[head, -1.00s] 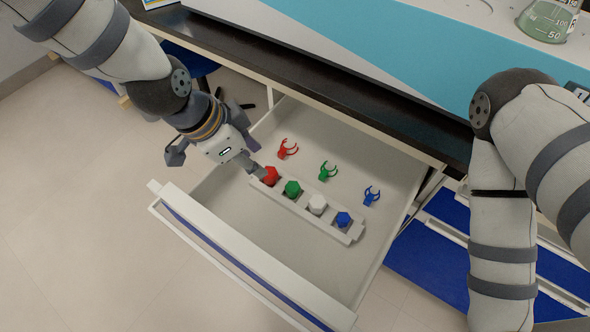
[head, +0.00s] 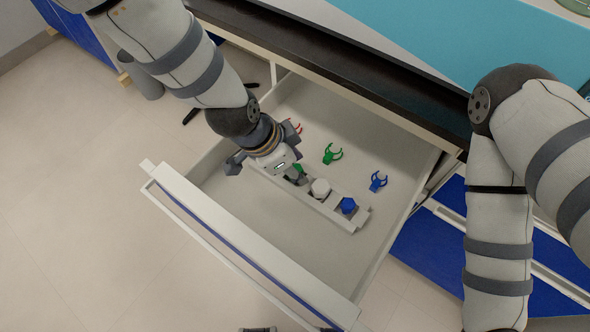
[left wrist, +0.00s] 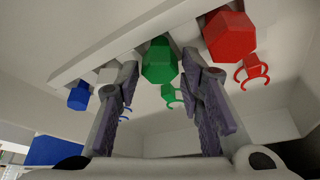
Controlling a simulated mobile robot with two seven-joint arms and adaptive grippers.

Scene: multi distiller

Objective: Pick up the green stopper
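The green stopper (head: 298,168) sits in the holder strip in the open drawer, mostly hidden by my left gripper (head: 292,178) in the head view. In the left wrist view the green stopper (left wrist: 160,61) appears between the two spread fingers of my left gripper (left wrist: 160,68). The fingers are open; I cannot tell whether either touches it. The red stopper (left wrist: 230,36) is beside it in the strip, hidden in the head view. My right arm shows at the right, but its gripper is out of view.
The strip (head: 362,216) also holds a white stopper (head: 320,188) and a blue stopper (head: 348,205). Red, green (head: 332,154) and blue (head: 377,181) clips lie behind it. The drawer front (head: 240,245) and the dark bench edge (head: 365,85) bound the space.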

